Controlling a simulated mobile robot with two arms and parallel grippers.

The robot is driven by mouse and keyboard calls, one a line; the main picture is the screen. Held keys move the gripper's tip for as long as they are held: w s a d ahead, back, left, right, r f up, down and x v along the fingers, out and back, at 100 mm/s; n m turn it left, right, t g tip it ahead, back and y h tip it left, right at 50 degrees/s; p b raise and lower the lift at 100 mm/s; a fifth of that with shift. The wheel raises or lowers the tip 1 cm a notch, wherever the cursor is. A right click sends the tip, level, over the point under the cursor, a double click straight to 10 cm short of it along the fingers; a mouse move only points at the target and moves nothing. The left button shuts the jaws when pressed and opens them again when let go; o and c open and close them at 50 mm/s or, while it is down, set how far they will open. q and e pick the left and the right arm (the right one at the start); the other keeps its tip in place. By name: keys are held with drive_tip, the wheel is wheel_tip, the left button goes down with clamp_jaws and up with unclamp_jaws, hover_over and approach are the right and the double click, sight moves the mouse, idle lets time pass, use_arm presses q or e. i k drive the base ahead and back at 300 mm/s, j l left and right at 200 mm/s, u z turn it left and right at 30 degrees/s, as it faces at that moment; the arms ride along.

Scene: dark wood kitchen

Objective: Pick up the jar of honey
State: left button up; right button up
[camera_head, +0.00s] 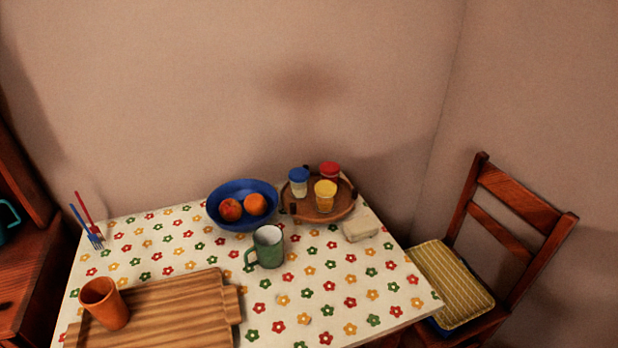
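Three small jars stand upright on a round brown wooden tray (340,211) at the back right of the table. The front jar, with a yellow lid and yellow-amber contents, looks like the jar of honey (325,197). A blue-lidded jar (299,183) with pale contents is behind it to the left. A red-lidded jar (329,172) is behind it, partly hidden. Neither of my grippers is in view.
The table has a flowered cloth (300,315). A blue bowl (222,190) with fruit and a green mug (268,250) stand left of the tray. A pale folded item (360,229) lies right. A wooden board (180,310), orange cup (104,303) and chair (520,205) are also there.

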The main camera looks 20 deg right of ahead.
sight(326, 191)
drive_tip(key=k+l+z, duration=0.15)
drive_tip(key=l+z, duration=0.15)
drive_tip(key=k+l+z, duration=0.15)
drive_tip(key=l+z, duration=0.15)
drive_tip(key=k+l+z, duration=0.1)
drive_tip(key=l+z, duration=0.45)
drive_tip(key=l, duration=0.2)
drive_tip(key=k, duration=0.05)
